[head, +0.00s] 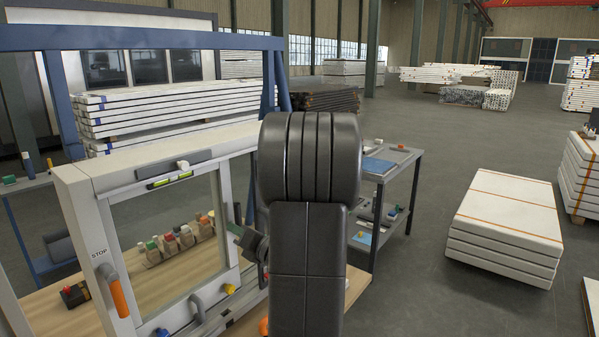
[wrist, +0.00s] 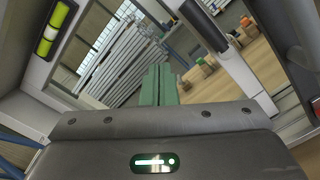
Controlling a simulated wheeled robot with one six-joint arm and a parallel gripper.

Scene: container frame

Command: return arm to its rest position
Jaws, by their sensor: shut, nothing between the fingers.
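My arm (head: 310,200) stands up large in the middle of the head view and hides part of the white frame and the bench behind it. My gripper (wrist: 158,86) shows in the wrist view as two green fingers pressed together, with nothing between them. In the head view only a small green end of it (head: 236,230) shows left of my arm, close to the right post of the frame. The fingers point toward the opening of the white container frame (head: 75,215). Whether they touch the frame, I cannot tell.
The frame carries a yellow-green level (head: 170,180) and an orange handle (head: 116,292). Several small bins (head: 160,248) with coloured items stand on the wooden bench (head: 50,305). A grey cart (head: 390,165) stands behind my arm. White stacked panels (head: 505,225) are at right, with open floor around them.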

